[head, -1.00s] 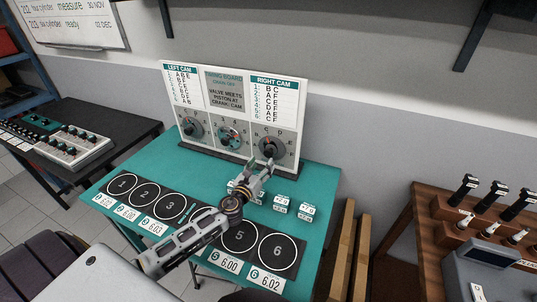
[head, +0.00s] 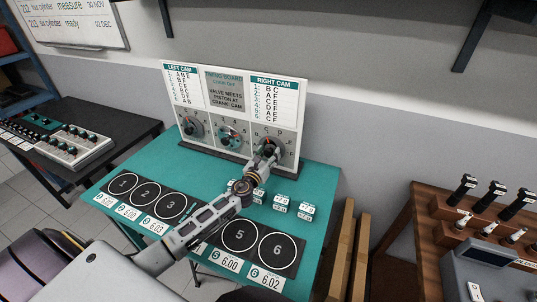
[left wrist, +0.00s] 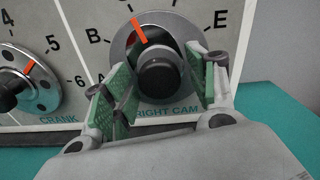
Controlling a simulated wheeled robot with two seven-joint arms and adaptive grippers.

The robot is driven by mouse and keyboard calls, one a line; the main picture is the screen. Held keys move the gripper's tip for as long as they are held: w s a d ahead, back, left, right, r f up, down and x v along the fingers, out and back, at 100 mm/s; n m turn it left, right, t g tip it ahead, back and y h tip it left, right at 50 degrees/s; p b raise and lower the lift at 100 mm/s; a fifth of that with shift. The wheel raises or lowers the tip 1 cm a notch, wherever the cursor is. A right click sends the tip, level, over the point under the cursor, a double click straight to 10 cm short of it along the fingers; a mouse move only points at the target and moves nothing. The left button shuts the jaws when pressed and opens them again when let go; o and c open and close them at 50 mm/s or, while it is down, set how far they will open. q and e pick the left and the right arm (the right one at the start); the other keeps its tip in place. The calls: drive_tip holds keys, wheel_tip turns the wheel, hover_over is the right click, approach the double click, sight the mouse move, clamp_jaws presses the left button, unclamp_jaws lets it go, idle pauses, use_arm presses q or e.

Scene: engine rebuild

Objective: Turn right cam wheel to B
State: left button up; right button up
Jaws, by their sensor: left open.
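The right cam wheel (left wrist: 125,48) is a grey disc with a black centre knob (left wrist: 162,78) and an orange-red pointer (left wrist: 139,30). The pointer aims up and left, above the letter B (left wrist: 92,35); the letter it aims at is outside the left wrist view. In the head view the wheel (head: 279,147) is at the lower right of the timing board (head: 226,100), partly behind my gripper. My left gripper (head: 267,156) is open at the wheel. In the left wrist view its green-padded fingers (left wrist: 163,72) stand on either side of the knob; contact cannot be told.
The crank wheel (left wrist: 30,92) is left of the right cam wheel, and the left cam wheel (head: 192,128) is farther left. Small white label blocks (head: 281,200) stand on the teal table (head: 318,180) below the board. A black mat (head: 240,238) with numbered circles lies in front.

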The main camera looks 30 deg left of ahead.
use_arm(q)
drive_tip(key=shift+w, duration=0.2)
drive_tip(key=c, duration=1)
drive_tip(key=shift+n, duration=0.3)
drive_tip(key=shift+c, duration=0.2)
drive_tip(key=n+b, duration=0.1)
drive_tip(key=n, duration=0.3)
drive_tip(key=shift+d+n+b, duration=0.1)
drive_tip(key=shift+n+b, duration=0.5)
drive_tip(key=shift+n, duration=1)
drive_tip(key=o, duration=1)
